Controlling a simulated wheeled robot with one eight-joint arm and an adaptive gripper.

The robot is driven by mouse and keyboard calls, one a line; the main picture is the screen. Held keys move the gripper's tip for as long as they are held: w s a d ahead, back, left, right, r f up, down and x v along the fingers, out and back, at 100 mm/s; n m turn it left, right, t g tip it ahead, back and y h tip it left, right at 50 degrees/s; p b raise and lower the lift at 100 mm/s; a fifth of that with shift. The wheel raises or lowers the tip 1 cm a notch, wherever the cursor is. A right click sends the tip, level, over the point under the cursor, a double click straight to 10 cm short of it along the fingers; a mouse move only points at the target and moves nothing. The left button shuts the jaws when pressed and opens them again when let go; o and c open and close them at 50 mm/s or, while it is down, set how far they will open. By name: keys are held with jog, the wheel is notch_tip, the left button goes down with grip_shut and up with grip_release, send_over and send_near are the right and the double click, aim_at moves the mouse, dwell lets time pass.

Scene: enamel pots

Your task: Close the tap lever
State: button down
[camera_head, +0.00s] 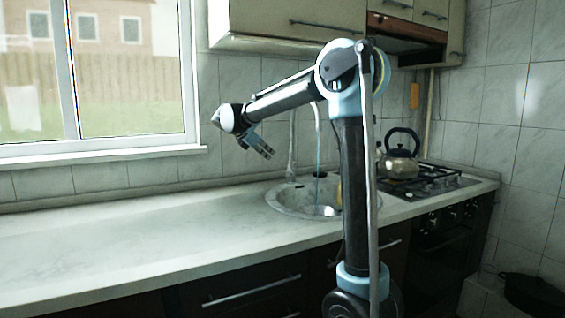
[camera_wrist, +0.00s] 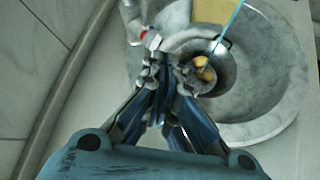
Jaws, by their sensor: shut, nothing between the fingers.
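The tap (camera_head: 318,118) rises behind the sink, and a thin blue stream of water (camera_head: 317,160) falls from it into the basin. In the wrist view the stream (camera_wrist: 230,22) is a blue line at the top. Silver tap parts with a red mark (camera_wrist: 144,34) show just beyond my fingertips (camera_wrist: 167,76); I cannot tell the lever apart clearly there. My gripper (camera_head: 264,151) is shut and empty, pointing down, above and to the left of the sink. Whether it touches the tap is unclear.
The round stone sink (camera_head: 284,204) is set in the pale worktop (camera_head: 130,238), which is clear on the left. A kettle (camera_head: 400,165) stands on the gas hob (camera_head: 437,186) at right. Wall cupboards (camera_head: 270,22) hang above. Some items lie in the basin (camera_wrist: 285,100).

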jog(key=w+d+f+n, duration=0.1)
jog(key=w+d+f, duration=0.3)
jog(key=w, duration=0.5)
jog(key=shift+w+d+f, duration=0.3)
jog(key=shift+d+f, duration=0.1)
jog(key=shift+d, duration=0.9)
jog(key=shift+a, duration=0.15)
